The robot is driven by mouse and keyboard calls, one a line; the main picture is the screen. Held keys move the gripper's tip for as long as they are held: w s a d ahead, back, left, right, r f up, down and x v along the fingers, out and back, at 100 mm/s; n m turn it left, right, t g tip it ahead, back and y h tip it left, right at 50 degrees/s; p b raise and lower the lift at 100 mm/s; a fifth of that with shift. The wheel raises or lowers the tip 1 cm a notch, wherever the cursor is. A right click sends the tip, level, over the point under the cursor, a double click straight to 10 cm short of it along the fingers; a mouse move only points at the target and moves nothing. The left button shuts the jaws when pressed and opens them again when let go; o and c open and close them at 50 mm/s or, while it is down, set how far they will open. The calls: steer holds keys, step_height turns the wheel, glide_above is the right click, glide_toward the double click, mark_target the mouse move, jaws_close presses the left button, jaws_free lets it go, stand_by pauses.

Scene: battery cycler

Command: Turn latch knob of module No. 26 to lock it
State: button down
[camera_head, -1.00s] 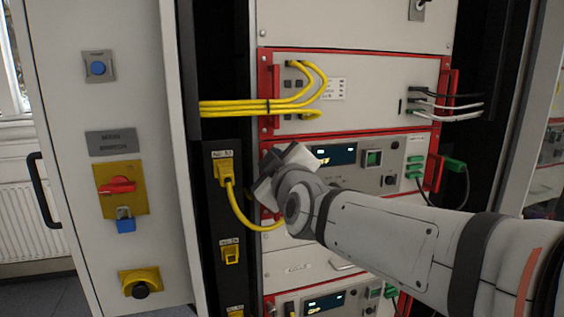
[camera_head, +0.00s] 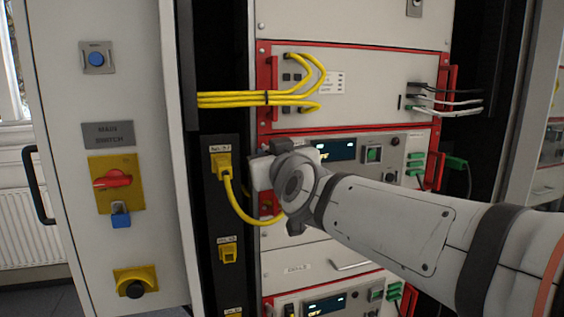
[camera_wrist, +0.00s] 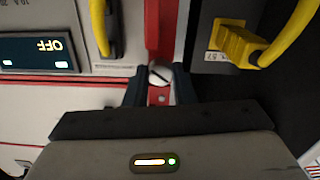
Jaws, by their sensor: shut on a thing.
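The round silver latch knob (camera_wrist: 160,73) with a dark diagonal slot sits on the red frame strip of a module, seen in the wrist view. My gripper (camera_wrist: 160,80) has its two dark fingers on either side of the knob and is shut on it. In the head view my gripper (camera_head: 262,174) is at the left edge of the module, whose display (camera_head: 337,150) is lit; the wrist hides the knob there. The wrist view shows this display (camera_wrist: 40,53) upside down, reading OFF. I cannot read the module's number.
A yellow plug (camera_head: 221,165) with a drooping yellow cable (camera_head: 235,207) is close to the left of my gripper. Yellow cables (camera_head: 262,99) run above. A cabinet door (camera_head: 60,80) with a red main switch (camera_head: 113,180) stands at the left.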

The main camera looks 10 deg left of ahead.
steer(key=m+b, duration=0.1)
steer(key=m, duration=0.4)
steer(key=m+b, duration=0.1)
steer(key=m, duration=0.4)
steer(key=shift+d+r+b, duration=0.15)
steer(key=shift+r+b, duration=0.05)
steer(key=shift+b, duration=0.2)
steer(key=shift+m, duration=0.4)
steer(key=c, duration=1.4)
jaws_free()
steer(key=shift+w+d, duration=0.1)
steer(key=shift+c, duration=0.2)
steer(key=shift+o, duration=1.2)
steer(key=shift+f, duration=0.15)
steer(key=p+v, duration=0.1)
steer(key=v, duration=0.6)
steer(key=shift+s+d+p, duration=0.15)
steer(key=shift+s+p, duration=0.2)
